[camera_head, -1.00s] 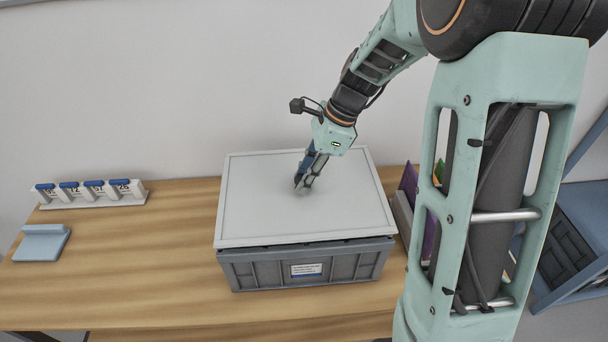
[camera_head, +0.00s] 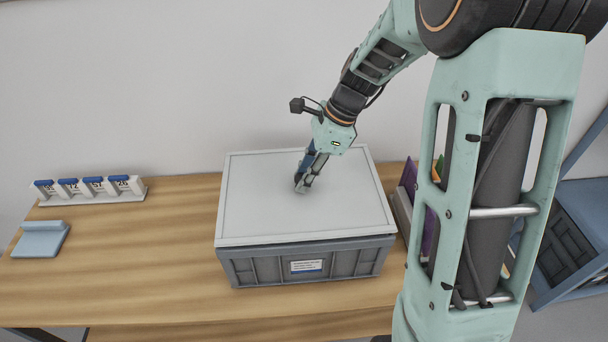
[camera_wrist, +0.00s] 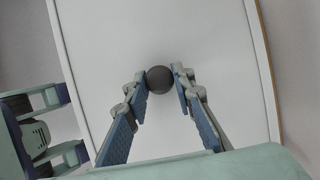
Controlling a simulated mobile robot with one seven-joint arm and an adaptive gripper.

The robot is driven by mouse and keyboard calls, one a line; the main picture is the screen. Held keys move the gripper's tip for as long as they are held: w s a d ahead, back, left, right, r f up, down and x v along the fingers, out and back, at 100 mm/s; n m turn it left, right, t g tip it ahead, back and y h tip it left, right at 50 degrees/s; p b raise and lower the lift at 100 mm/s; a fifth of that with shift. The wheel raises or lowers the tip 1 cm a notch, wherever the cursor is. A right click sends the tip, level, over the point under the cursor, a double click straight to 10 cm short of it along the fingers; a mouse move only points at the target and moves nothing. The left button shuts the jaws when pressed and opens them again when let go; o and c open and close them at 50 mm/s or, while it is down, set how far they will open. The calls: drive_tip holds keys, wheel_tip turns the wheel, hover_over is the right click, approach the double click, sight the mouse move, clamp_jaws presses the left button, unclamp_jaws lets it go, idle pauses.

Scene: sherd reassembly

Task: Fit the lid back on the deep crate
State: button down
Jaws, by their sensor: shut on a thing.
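The lid (camera_head: 262,205) is a flat light grey panel with a raised rim. It lies level over the deep crate (camera_head: 345,264), a grey ribbed box with a white and blue label on its front. The lid's front edge lines up closely with the crate's top rim; I cannot tell whether it is fully seated all round. My gripper (camera_head: 302,187) reaches down to the lid's middle. In the wrist view, my gripper (camera_wrist: 160,82) is shut on the lid's round dark knob (camera_wrist: 159,79), with a fingertip on each side.
The crate stands on a wooden table (camera_head: 130,260). At the left are a rack of blue-topped number blocks (camera_head: 90,190) and a pale blue tray-like piece (camera_head: 41,240). Upright folders (camera_head: 406,190) stand close to the crate's right side.

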drive_tip(key=shift+f, duration=0.1)
drive_tip(key=shift+f+b, duration=0.4)
drive_tip(key=shift+f, duration=0.25)
drive_tip(key=c, duration=1.6)
unclamp_jaws()
drive_tip(key=v, duration=1.2)
